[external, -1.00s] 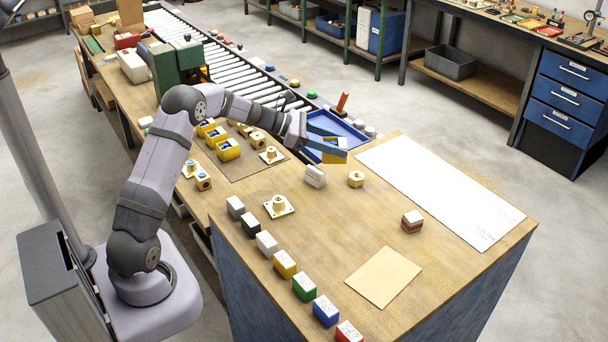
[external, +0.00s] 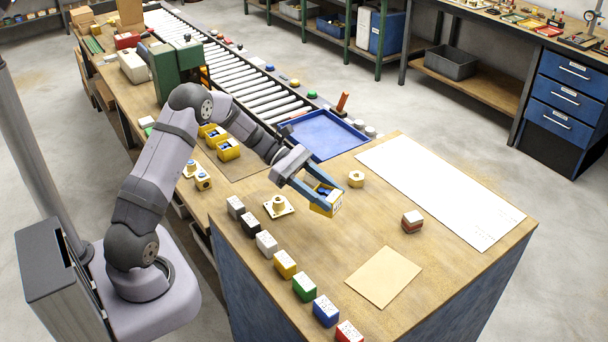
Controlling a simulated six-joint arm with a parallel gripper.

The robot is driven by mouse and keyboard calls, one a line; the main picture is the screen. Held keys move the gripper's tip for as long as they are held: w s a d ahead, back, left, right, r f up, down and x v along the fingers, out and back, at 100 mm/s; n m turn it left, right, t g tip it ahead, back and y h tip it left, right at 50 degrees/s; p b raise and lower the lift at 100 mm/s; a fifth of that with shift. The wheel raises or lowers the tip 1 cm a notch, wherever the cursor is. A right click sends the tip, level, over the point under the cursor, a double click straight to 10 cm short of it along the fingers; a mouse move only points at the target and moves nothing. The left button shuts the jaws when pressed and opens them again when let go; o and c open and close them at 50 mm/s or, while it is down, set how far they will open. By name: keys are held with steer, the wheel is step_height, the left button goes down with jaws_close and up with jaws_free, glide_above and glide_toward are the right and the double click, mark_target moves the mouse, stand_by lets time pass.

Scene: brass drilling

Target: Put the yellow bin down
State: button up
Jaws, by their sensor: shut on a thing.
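My gripper (external: 322,194) is shut on a yellow bin (external: 325,207), its blue fingers on either side of it. The bin has a pale label on its front and something blue inside. It is over the wooden bench top (external: 450,265), in front of the brass hex piece (external: 356,179) and right of the flanged brass part (external: 279,206). I cannot tell whether its underside touches the bench. More yellow bins (external: 228,150) with blue contents stand on the brown mat farther back, partly hidden by my arm.
A row of coloured labelled blocks (external: 285,264) runs along the near left edge. A blue tray (external: 325,134) lies at the back. Bare bench lies between bin and tan sheet.

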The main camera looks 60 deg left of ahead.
steer(key=shift+f+p, duration=0.95)
steer(key=shift+f, duration=2.85)
steer(key=shift+f, duration=0.2)
steer(key=o, duration=1.1)
steer(key=shift+r, duration=0.15)
steer(key=shift+a, duration=0.15)
steer(key=b+v, duration=0.4)
steer(key=v, duration=0.6)
steer(key=shift+s+a, duration=0.1)
steer(key=shift+a, duration=0.05)
steer(key=shift+b+v, duration=0.35)
steer(key=shift+v, duration=0.45)
